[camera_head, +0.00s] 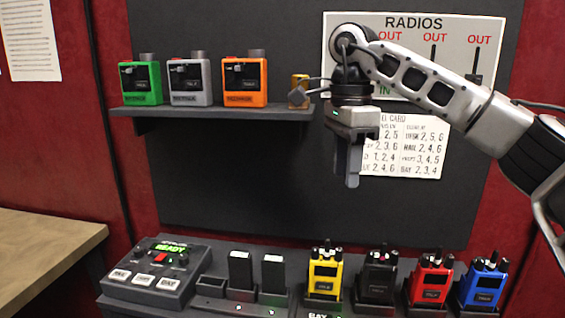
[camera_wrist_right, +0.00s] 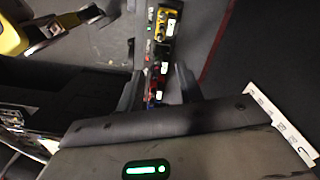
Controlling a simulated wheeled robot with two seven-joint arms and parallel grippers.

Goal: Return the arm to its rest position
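My right arm reaches in from the right in the head view, in front of the wall board. Its right gripper (camera_head: 352,180) points down, empty, in the air above the radio row and to the right of the shelf end. In the right wrist view the two fingers of the right gripper (camera_wrist_right: 158,88) stand apart with nothing held between them. The radios show beyond that gap. My left gripper is not seen in the head view.
A shelf (camera_head: 215,113) holds green (camera_head: 142,83), grey (camera_head: 190,82) and orange (camera_head: 245,82) units. Below stand a button box (camera_head: 155,268) and yellow (camera_head: 325,273), black (camera_head: 377,278), red (camera_head: 430,281) and blue (camera_head: 484,284) radios. A radios sign (camera_head: 350,30) and card (camera_head: 415,150) hang behind my arm.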

